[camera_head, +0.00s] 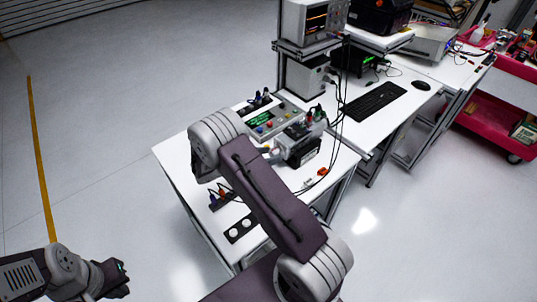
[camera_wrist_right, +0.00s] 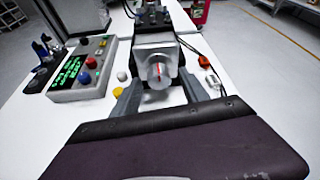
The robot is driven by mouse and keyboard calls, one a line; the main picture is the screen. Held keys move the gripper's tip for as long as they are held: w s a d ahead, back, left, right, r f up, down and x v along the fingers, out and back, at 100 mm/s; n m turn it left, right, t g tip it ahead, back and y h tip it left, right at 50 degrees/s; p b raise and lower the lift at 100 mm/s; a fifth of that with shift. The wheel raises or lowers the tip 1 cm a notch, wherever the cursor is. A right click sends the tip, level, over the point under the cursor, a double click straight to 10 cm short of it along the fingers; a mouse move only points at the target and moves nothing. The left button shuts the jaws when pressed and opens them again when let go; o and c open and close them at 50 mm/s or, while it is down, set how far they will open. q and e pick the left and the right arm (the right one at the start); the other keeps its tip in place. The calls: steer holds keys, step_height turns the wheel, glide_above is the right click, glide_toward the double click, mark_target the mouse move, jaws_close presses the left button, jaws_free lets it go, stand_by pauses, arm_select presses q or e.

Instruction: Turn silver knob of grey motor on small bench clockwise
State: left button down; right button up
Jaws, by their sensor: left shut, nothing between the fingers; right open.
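The grey motor (camera_head: 299,143) stands on the white small bench (camera_head: 172,158). In the right wrist view the motor (camera_wrist_right: 154,50) faces me. Its round silver knob (camera_wrist_right: 158,74) with a red mark is at the front. My right gripper (camera_wrist_right: 160,82) is open, with one finger on each side of the knob in that view. I cannot tell whether the fingers touch it. In the head view my right arm hides the knob and most of that gripper. My left gripper (camera_head: 117,278) is shut and empty at the lower left, away from the bench.
A control box (camera_head: 268,119) with a green display and coloured buttons stands beside the motor; it also shows in the wrist view (camera_wrist_right: 82,70). An orange connector (camera_head: 322,171) and cables lie to the motor's right. A larger bench holds a keyboard (camera_head: 372,101) and instruments.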

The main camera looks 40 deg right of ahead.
steer(key=shift+a, duration=0.15)
jaws_close()
steer(key=shift+f+m+t+b, duration=0.15)
steer(key=shift+m+t+b, duration=0.45)
steer(key=shift+b, duration=0.6)
steer(key=m+t+b, duration=0.1)
steer(key=m+b, duration=0.2)
steer(key=b, duration=0.4)
steer(key=f+m+t+b, duration=0.1)
steer(key=m+t+b, duration=0.1)
steer(key=b, duration=0.5)
steer(key=shift+s+m+t, duration=0.2)
steer(key=shift+m+t, duration=0.1)
steer(key=shift+m, duration=0.1)
steer(key=m+t+b, duration=0.1)
steer(key=m+b, duration=0.1)
steer(key=b, duration=0.6)
steer(key=m+t+h+b, duration=0.1)
steer(key=m+b, duration=0.2)
steer(key=b, duration=0.6)
steer(key=shift+s+r+m+t+h, duration=0.1)
steer(key=shift+r+m+t+h, duration=0.05)
steer(key=shift+m+t+h, duration=0.2)
steer(key=shift+r+m+b, duration=0.25)
steer(key=shift+b, duration=0.35)
